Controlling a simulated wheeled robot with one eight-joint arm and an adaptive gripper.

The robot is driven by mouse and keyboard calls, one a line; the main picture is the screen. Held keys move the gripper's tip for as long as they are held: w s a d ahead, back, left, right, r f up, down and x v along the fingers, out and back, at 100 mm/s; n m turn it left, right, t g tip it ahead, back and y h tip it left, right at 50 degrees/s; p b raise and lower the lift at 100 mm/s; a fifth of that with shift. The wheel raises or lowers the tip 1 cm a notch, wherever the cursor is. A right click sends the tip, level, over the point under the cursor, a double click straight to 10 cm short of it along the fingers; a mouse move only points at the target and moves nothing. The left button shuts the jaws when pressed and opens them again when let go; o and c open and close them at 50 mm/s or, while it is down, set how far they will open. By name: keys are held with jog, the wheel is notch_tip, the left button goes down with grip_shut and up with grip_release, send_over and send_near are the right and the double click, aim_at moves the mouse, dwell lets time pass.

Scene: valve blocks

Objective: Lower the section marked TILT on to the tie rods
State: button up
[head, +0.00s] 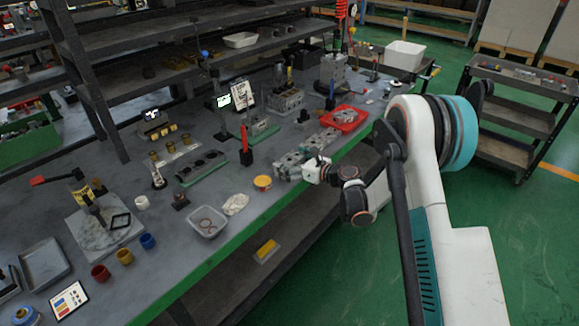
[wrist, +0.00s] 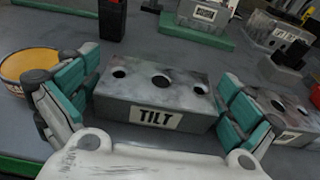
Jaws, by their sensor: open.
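The section marked TILT (wrist: 155,95) is a grey metal block with dark round holes in its top and a white label on its front. It sits on the bench top in the wrist view. It also shows in the head view (head: 288,166), partly beside my gripper (head: 314,170). In the wrist view my gripper (wrist: 160,80) is open, with one teal-padded finger at each end of the TILT block. I cannot tell whether the pads touch it. I cannot make out the tie rods for certain in either view.
Another holed block (wrist: 283,108) stands close by the right finger. Labelled blocks (wrist: 205,14) stand behind on a green base. A red tray (head: 343,118) lies farther along the bench (head: 225,240).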

jog(key=c, duration=1.2)
jog(key=shift+r, duration=0.1)
